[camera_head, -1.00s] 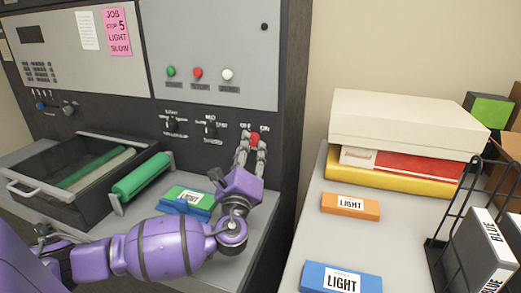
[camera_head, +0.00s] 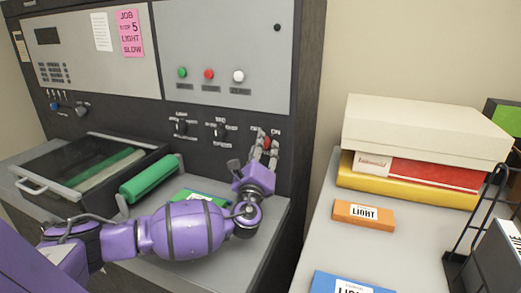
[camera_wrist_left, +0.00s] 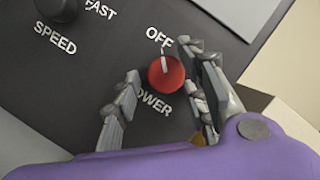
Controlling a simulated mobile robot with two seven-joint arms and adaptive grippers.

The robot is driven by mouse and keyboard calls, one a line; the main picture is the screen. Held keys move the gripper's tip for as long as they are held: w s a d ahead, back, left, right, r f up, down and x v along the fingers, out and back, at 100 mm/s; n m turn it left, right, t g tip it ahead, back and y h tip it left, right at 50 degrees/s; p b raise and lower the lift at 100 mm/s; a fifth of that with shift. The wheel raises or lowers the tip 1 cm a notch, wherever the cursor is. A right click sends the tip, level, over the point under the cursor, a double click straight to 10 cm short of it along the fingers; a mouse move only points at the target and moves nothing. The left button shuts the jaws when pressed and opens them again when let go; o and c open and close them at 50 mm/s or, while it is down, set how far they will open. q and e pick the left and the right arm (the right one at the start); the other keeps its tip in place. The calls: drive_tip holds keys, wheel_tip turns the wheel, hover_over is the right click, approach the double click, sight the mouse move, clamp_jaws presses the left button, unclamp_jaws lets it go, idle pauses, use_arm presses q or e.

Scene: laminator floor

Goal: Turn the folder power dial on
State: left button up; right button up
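The red power dial (camera_head: 266,142) is at the lower right of the dark machine panel. In the left wrist view the dial (camera_wrist_left: 166,74) has a white pointer mark towards the printed word OFF. The word POWER below it is partly hidden by a finger; no ON label is readable there. My left gripper (camera_head: 264,150) is at the panel, its fingers on either side of the dial. In the left wrist view the gripper (camera_wrist_left: 168,80) is open, with a gap at the left finger; whether the right finger touches the dial is unclear. My right gripper is out of view.
A black speed knob (camera_wrist_left: 57,8) is left of the dial. Green (camera_head: 182,73), red (camera_head: 209,74) and white (camera_head: 238,76) buttons are above. A green roller (camera_head: 148,179) and clear-lidded tray (camera_head: 58,193) are left. Stacked boxes (camera_head: 425,130) stand on the right table.

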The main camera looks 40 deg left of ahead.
use_arm(q)
drive_tip(key=shift+f, duration=0.1)
drive_tip(key=c, duration=1)
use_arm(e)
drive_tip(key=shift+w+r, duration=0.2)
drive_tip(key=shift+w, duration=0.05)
